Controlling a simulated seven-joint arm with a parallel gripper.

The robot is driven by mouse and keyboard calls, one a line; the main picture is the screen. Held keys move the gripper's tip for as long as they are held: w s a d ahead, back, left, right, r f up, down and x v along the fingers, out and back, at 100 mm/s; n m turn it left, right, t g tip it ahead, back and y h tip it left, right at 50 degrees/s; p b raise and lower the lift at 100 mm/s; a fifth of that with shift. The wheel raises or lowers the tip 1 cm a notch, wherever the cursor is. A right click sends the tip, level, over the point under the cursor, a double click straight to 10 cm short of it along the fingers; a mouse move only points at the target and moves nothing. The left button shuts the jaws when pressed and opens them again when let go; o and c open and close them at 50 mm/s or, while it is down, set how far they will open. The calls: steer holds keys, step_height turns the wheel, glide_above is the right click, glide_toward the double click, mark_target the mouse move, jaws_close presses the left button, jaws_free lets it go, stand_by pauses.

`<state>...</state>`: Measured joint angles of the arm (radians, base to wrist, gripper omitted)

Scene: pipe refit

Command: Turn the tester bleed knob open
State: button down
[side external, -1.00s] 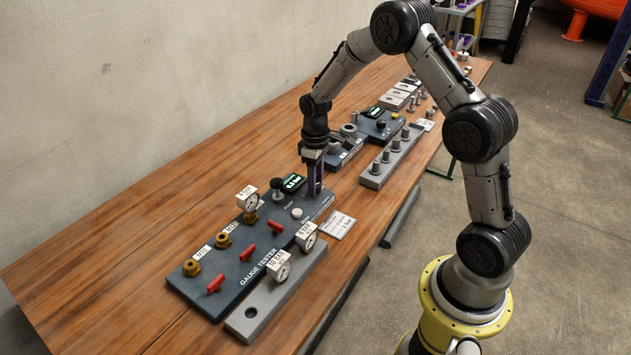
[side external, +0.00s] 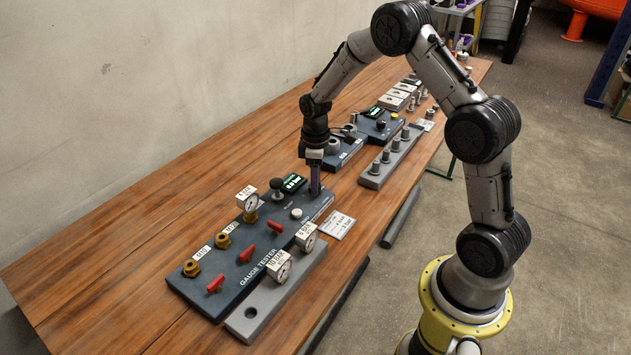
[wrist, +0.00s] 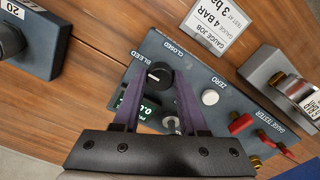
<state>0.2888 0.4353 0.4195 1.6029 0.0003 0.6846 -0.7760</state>
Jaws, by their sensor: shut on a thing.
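The bleed knob (wrist: 160,74) is a round black knob on the gauge tester, beside the printed words BLEED and CLOSED. Its white mark points to the left in the wrist view, away from the word CLOSED. My gripper (wrist: 160,82) has its two purple fingers around the knob, shut on it. In the side external view my gripper (side external: 315,190) points straight down at the far right end of the gauge tester (side external: 262,262) and hides the knob. The tester's green display (side external: 293,183) is lit and seems to read near zero bar.
Red valve levers (side external: 247,254), brass ports (side external: 191,267) and a mounted gauge (side external: 250,203) stand on the tester. A grey gauge rack (side external: 250,320) lies along its front. A job card (side external: 338,225) is to the right. A pin rack (side external: 375,177) stands behind.

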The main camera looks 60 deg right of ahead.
steer(key=shift+r, duration=0.1)
steer(key=shift+c, duration=2.2)
jaws_free()
step_height(320, 180, up, 14)
